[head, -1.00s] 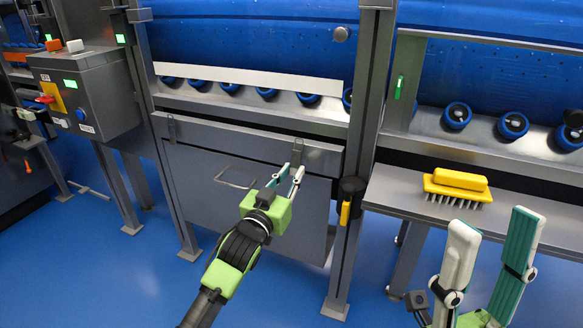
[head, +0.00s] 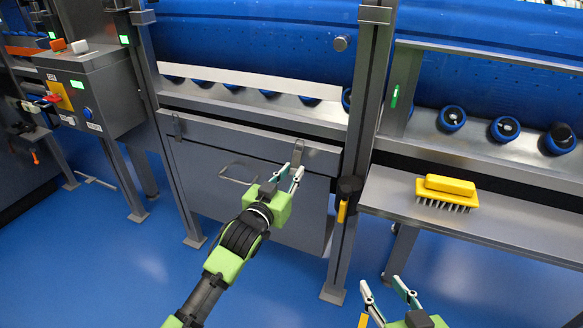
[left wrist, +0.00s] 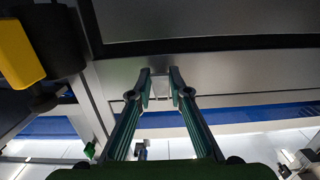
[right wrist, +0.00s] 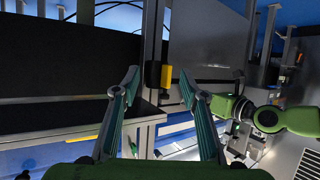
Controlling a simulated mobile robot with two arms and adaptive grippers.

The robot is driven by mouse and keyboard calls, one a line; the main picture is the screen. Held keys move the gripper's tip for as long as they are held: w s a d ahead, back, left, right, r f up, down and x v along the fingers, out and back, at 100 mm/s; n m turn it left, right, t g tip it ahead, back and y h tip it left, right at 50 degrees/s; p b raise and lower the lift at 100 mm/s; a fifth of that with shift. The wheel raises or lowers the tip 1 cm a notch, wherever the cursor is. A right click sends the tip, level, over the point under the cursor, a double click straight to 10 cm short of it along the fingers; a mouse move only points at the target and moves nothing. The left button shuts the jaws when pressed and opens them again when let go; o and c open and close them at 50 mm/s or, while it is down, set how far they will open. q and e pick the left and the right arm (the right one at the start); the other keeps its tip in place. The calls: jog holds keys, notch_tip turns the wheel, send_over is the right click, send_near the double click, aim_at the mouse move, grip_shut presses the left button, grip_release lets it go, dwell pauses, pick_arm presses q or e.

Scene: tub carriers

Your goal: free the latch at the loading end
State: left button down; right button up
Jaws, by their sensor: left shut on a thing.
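A grey hinged panel (head: 210,180) hangs under the conveyor, with a wire handle (head: 238,174) on its front. Two small latches sit at its top edge, a left latch (head: 177,126) and a right latch (head: 298,150). My left gripper (head: 292,180) is at the right latch. In the left wrist view its fingertips (left wrist: 160,82) are closed around the small latch (left wrist: 160,90), which they partly hide. My right gripper (head: 388,284) is open and empty, low in front of the shelf; it also shows in the right wrist view (right wrist: 158,88).
A black knob with a yellow lever (head: 343,211) sits on the post (head: 362,130) right of the panel. A yellow brush (head: 446,192) lies on the metal shelf (head: 500,222). A control box (head: 92,92) stands at the left. The blue floor (head: 130,270) in front is clear.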

pick_arm(q)
jog(key=shift+s+r+g+p, duration=0.1)
jog(key=shift+g+p, duration=0.2)
jog(key=shift+p, duration=0.55)
jog(key=shift+s+r+p, duration=0.1)
jog(key=shift+r+p, duration=0.05)
jog(key=shift+p, duration=1)
jog(key=shift+g+p, duration=0.4)
jog(key=shift+p, duration=0.15)
pick_arm(e)
jog(key=s+d+f+g+h, duration=0.1)
jog(key=s+d+f+g, duration=0.3)
jog(key=s, duration=0.4)
jog(key=s+d+f+g+h, duration=0.2)
jog(key=s+f+g, duration=0.3)
jog(key=s, duration=0.3)
pick_arm(q)
jog(key=shift+s+a+r+g+y+p, duration=0.1)
jog(key=shift+g+y+p, duration=0.2)
jog(key=shift+p, duration=0.8)
pick_arm(e)
notch_tip(320, 180, down, 9)
jog(key=w+g, duration=0.1)
jog(key=shift+a+f+m, duration=0.15)
jog(key=shift+a+m, duration=0.15)
jog(key=shift+a, duration=0.1)
pick_arm(q)
jog(key=c, duration=1.9)
grip_release()
